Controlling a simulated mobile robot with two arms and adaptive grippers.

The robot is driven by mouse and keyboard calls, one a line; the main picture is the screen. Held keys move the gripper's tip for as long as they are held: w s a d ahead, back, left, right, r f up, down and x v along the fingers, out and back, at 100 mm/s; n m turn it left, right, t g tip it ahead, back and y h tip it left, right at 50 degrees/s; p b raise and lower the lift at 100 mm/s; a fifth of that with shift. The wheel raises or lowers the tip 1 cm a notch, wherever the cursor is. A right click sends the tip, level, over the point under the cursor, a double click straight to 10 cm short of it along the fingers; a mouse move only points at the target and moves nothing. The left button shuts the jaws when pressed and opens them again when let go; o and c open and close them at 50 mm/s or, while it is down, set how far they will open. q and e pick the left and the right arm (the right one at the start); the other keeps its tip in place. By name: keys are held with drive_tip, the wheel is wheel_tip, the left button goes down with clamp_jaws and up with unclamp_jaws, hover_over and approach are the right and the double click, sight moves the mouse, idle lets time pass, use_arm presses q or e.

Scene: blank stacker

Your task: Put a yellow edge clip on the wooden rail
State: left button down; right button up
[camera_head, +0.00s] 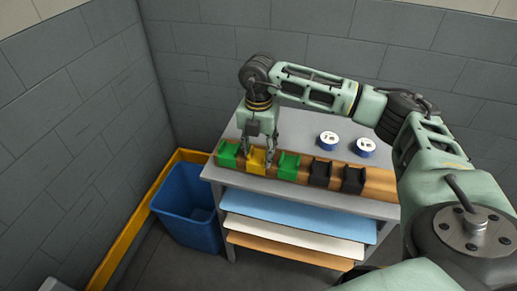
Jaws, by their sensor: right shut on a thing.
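The wooden rail (378,183) runs along the front edge of the grey table. A yellow edge clip (257,162) is at the rail, between two green clips, a left one (228,155) and a right one (288,166). My right gripper (257,156) points down at the yellow clip and is shut on it. The clip appears to be at the rail's top, but I cannot tell if it is fully seated. Two black clips, one (320,173) beside the other (352,180), sit on the rail farther right. My left gripper is not in view.
Two blue-and-white rolls, one (328,140) and another (366,147), stand on the grey table (300,125) behind the rail. Blue, white and orange boards (300,217) lie below the tabletop. A blue bin (187,208) stands left of the table, by the walls.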

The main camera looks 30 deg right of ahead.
drive_tip(key=shift+f, duration=0.2)
idle(0.4)
drive_tip(key=o, duration=1.1)
